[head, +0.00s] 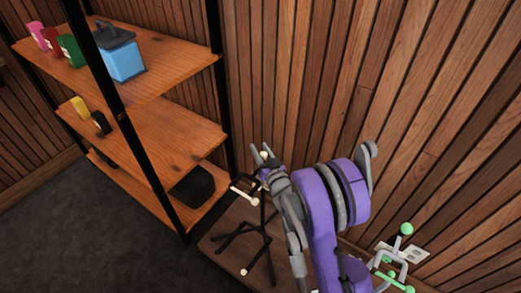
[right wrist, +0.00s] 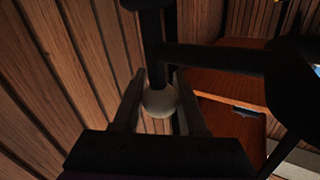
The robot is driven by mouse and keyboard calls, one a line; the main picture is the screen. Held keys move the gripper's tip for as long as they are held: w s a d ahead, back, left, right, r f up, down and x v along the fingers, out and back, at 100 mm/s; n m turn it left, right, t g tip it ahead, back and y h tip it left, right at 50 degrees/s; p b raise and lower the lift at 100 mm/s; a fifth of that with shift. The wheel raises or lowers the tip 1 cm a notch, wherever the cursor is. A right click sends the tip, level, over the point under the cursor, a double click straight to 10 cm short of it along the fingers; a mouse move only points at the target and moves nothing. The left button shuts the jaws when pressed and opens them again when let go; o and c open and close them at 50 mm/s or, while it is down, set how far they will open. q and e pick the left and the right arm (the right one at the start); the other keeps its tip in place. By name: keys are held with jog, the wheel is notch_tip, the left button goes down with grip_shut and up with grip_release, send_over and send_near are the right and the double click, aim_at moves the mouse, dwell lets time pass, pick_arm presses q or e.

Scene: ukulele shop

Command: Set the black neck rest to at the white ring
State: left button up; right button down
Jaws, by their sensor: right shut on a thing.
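A black stand (head: 262,228) with cream-white tips stands on a low wooden platform in the head view. Its upper part, which I take as the black neck rest (right wrist: 154,30), runs into the right wrist view as dark bars with a white ball (right wrist: 160,100) at the end. My right gripper (head: 264,170) is at the top of this stand. In the right wrist view its fingers (right wrist: 157,103) are shut with the white ball between them. My purple arm hides part of the stand's right side. I cannot make out the white ring. My left gripper is not in view.
A wooden shelf rack (head: 165,85) with black posts stands close on the left, holding a blue box (head: 124,62) and small coloured boxes. A slatted wood wall (head: 300,80) is close behind. A green-tipped stand (head: 392,268) is at the right. Dark floor (head: 60,235) is clear at front left.

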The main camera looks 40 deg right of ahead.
notch_tip(320, 180, up, 18)
jog(key=p, duration=1.1)
jog(key=shift+c, duration=2.3)
grip_release()
jog(key=shift+f, duration=0.1)
jog(key=shift+s, duration=0.1)
jog(key=v, duration=1)
jog(key=shift+s, duration=0.3)
jog(key=shift+a, duration=0.15)
